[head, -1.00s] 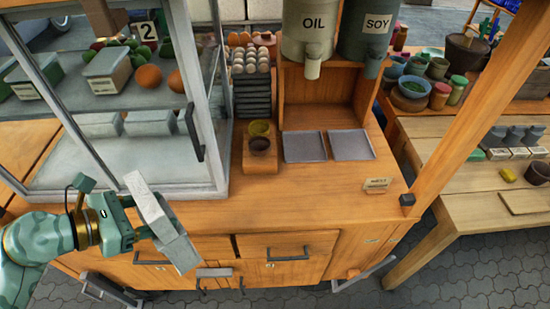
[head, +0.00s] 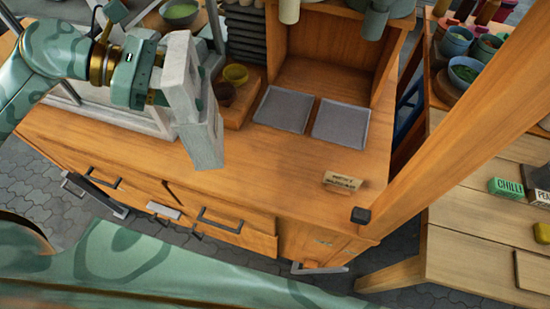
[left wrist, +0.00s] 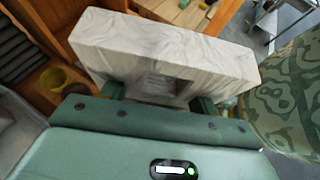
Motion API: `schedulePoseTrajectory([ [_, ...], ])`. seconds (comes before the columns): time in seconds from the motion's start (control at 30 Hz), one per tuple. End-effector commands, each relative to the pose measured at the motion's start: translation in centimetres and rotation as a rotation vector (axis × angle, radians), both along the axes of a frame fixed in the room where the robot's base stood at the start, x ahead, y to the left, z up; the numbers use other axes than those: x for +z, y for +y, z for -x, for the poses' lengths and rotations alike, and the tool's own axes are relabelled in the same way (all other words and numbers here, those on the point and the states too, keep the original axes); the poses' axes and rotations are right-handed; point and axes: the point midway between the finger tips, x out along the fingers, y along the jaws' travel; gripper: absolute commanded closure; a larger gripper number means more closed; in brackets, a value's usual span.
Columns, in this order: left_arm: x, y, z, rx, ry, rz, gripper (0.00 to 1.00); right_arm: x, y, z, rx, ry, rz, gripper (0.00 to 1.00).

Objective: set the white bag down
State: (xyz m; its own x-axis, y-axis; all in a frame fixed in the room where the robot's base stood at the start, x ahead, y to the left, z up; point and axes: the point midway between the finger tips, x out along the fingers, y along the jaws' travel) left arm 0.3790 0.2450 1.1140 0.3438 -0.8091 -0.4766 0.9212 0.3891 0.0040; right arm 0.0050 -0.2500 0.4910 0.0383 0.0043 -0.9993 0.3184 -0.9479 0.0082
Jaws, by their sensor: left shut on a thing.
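The white bag (head: 201,130) is a pale, crinkled block, tilted upright in the head view. My left gripper (head: 163,82) is shut on it. The bag is over the left part of the wooden counter (head: 290,170), and I cannot tell whether its lower end touches the wood. In the left wrist view the bag (left wrist: 170,48) lies across between the green fingers (left wrist: 158,100), which cover part of its near side. My right gripper is not in view.
Two grey trays (head: 283,109) (head: 341,125) lie to the right of the bag. A small wooden stand (head: 240,110) with a yellow bowl (head: 235,74) and a dark bowl (head: 222,93) is close to it. A small sign (head: 341,181) stands near the front right.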

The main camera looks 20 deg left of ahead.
Motion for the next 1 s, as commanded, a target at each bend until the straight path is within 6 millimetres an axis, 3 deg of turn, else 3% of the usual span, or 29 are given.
schedulePoseTrajectory([
  [0.1,0.6,0.0,0.1,-0.033,0.005,-0.005,0.63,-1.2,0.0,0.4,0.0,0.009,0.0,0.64],
  [0.37,0.3,-2.3,-1.4,-0.042,0.003,0.003,0.63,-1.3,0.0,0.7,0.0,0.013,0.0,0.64],
  [0.7,-3.0,-7.8,-5.2,-0.044,0.007,0.003,0.63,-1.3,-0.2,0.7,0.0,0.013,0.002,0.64],
  [1.0,-7.2,-10.3,-7.1,-0.041,0.009,0.0,0.63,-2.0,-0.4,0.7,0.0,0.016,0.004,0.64],
])
